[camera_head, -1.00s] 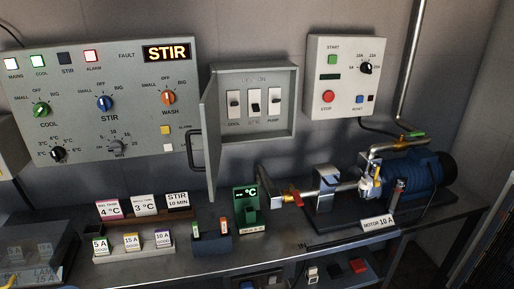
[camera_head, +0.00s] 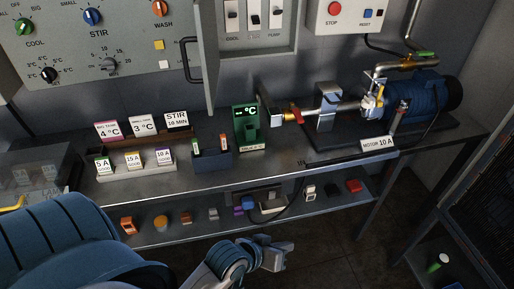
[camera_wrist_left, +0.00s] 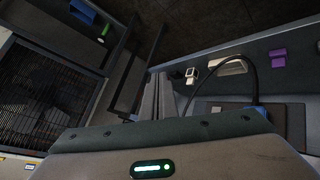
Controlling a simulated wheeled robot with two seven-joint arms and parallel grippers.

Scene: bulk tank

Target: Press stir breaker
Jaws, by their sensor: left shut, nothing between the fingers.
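The stir breaker (camera_head: 253,15) is the middle of three white switches in the open grey breaker box (camera_head: 272,46) at the top of the head view. The top edge cuts off part of the box, and the breaker's label is too dark to read. My left gripper (camera_head: 284,253) is shut and empty, low in the head view, in front of the lower shelf and well below the breaker, apart from it. In the left wrist view its fingers (camera_wrist_left: 166,98) point toward the shelf. My right gripper is not in view.
The box's open door (camera_head: 204,60) hangs at its left, beside a black handle (camera_head: 190,60). The bench (camera_head: 280,160) below holds card stands, a green thermometer (camera_head: 246,128) and a blue motor (camera_head: 420,95). Several small parts lie on the lower shelf (camera_head: 330,205).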

